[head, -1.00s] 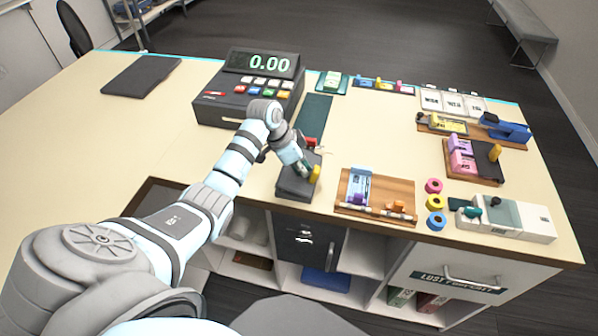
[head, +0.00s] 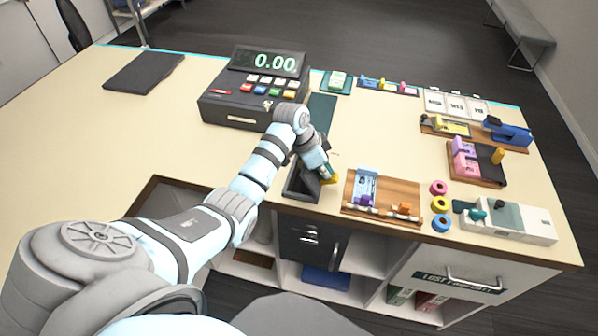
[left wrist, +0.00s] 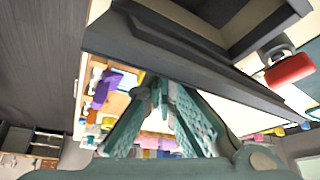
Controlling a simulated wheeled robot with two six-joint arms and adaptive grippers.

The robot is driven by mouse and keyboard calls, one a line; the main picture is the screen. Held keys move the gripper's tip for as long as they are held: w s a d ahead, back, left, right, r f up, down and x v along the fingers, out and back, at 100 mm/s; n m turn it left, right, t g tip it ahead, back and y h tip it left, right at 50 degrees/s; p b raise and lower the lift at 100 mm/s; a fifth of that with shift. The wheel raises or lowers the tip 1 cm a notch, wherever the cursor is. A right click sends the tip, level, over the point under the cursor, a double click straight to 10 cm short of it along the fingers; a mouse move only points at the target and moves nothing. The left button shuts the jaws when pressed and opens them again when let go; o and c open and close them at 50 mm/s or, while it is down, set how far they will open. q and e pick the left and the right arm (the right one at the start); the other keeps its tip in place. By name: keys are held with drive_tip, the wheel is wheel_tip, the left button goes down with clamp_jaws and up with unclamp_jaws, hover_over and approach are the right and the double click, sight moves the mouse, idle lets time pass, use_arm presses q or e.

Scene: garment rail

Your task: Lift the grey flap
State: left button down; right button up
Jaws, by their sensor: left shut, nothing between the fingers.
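A dark grey box (head: 289,182) sits at the counter's front edge in the head view, its dark hollow showing from above. The grey flap (head: 311,186) appears tilted up along the box's right side, partly hidden by my gripper. In the left wrist view, a broad dark panel (left wrist: 200,62) crosses above my fingers, with the open hollow behind it; I cannot tell flap from box wall there. My left gripper (head: 327,177) is shut and empty, close beside the panel; its teal fingers show in the left wrist view (left wrist: 165,95). My right gripper is out of view.
A red knob (left wrist: 290,69) is by the box in the left wrist view. A cash register (head: 252,100) stands behind the box. A wooden tray (head: 392,190) is to the right, then coloured rings (head: 440,204).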

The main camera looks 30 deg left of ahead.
use_arm(q)
drive_tip(key=shift+d+f, duration=0.15)
drive_tip(key=shift+d, duration=0.95)
drive_tip(key=shift+w+r, duration=0.15)
drive_tip(key=shift+r, duration=0.15)
drive_tip(key=shift+w+a+r, duration=0.2)
drive_tip(key=shift+a+r, duration=0.15)
drive_tip(key=shift+r, duration=0.3)
drive_tip(key=shift+w+a+r, duration=0.2)
drive_tip(key=shift+a+r, duration=0.15)
drive_tip(key=shift+r, duration=0.25)
drive_tip(key=r, duration=0.2)
drive_tip(key=d+r, duration=0.1)
drive_tip(key=r, duration=0.1)
drive_tip(key=shift+s+d+r, duration=0.1)
drive_tip(key=shift+r, duration=0.6)
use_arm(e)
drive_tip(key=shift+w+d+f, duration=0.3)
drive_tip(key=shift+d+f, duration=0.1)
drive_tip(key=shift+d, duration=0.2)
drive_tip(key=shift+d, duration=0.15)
